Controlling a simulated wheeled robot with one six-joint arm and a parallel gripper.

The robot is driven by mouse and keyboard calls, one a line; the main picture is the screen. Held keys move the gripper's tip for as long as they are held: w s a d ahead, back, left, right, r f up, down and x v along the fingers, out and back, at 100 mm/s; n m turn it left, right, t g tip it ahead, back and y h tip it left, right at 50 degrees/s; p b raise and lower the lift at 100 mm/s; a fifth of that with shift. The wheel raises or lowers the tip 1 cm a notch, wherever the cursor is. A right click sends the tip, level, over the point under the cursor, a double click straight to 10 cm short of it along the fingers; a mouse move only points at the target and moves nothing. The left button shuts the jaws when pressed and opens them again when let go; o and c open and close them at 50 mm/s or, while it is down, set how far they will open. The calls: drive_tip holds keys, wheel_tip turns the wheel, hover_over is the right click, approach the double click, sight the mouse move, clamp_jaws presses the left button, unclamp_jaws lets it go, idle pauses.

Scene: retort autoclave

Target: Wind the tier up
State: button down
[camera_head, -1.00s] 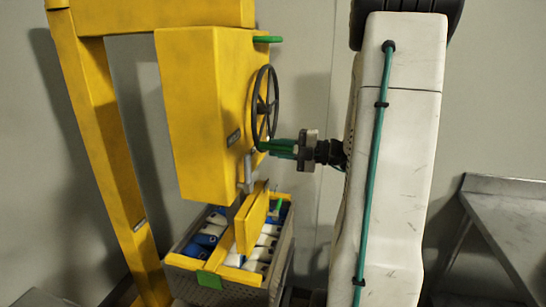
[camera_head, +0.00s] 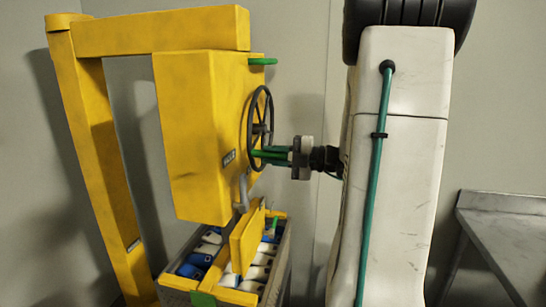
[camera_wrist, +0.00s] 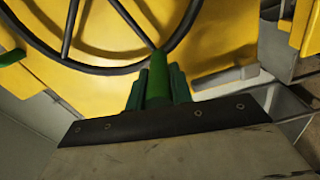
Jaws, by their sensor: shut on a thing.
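A dark handwheel (camera_head: 261,89) stands on the side of a yellow hoist box (camera_head: 190,140); its rim and spokes also show in the wrist view (camera_wrist: 68,28). My gripper (camera_head: 268,154) is shut on the wheel's green crank handle (camera_wrist: 157,78), low on the rim, below the hub. In the wrist view the green fingers (camera_wrist: 157,92) lie on either side of the handle. The tier is a grey crate (camera_head: 278,268) under the box, holding several blue and white packs. A yellow plate (camera_head: 246,240) stands above its middle. The crate's bottom is cut off.
A yellow post (camera_head: 95,150) and top beam (camera_head: 170,33) carry the box. A green bar (camera_head: 263,61) juts from the box above the wheel. A metal table (camera_head: 505,225) stands at the right. Bare wall lies behind.

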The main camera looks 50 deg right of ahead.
drive_tip(key=shift+w+d+r, duration=0.1)
drive_tip(key=shift+d+r, duration=0.15)
drive_tip(key=shift+r, duration=0.1)
drive_tip(key=c, duration=1.3)
unclamp_jaws()
drive_tip(key=shift+o, duration=0.2)
drive_tip(key=shift+f, duration=0.15)
drive_tip(key=v, duration=0.7)
drive_tip(key=shift+s, duration=0.4)
